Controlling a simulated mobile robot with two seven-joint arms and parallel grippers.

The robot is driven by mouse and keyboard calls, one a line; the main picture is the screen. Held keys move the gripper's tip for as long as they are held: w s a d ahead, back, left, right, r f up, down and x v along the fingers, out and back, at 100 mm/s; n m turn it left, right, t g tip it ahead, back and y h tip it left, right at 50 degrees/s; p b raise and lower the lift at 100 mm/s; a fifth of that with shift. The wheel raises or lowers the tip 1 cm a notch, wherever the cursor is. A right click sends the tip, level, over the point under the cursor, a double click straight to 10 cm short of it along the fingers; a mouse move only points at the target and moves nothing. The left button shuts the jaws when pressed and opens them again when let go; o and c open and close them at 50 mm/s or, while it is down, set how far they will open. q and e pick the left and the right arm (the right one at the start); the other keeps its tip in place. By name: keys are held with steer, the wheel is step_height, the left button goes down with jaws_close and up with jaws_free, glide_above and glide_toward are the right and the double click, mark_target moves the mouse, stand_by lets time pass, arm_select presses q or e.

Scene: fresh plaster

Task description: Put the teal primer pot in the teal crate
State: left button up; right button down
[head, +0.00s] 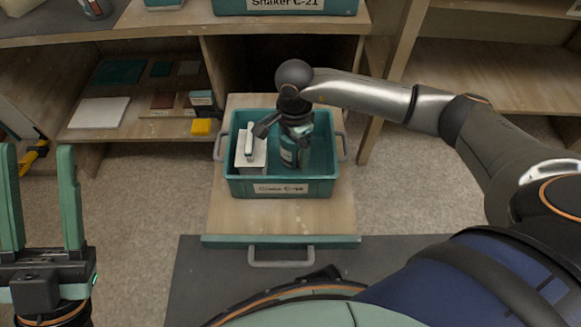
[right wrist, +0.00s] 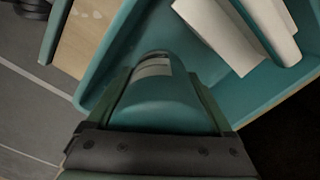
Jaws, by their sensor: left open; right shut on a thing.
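The teal crate (head: 273,188) sits on a pulled-out wooden drawer board in the head view; its wall also shows in the right wrist view (right wrist: 122,45). The teal primer pot (head: 290,152) is inside the crate, on its right half. My right gripper (head: 296,122) reaches down from above and is shut on the pot. In the right wrist view the pot (right wrist: 165,100) lies between the fingers, with a pale label at its far end. I cannot tell whether the pot touches the crate floor. My left gripper (head: 40,200) is open and empty at the far left, away from the crate.
A white box with a teal handle-like part (head: 251,152) stands in the crate's left half, beside the pot. Another teal bin (head: 285,8) stands on the top shelf.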

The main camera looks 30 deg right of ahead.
step_height(320, 180, down, 6)
steer(key=shift+f+b, duration=0.25)
steer(key=shift+b, duration=0.65)
steer(key=shift+f, duration=0.2)
jaws_free()
steer(key=shift+r, duration=0.1)
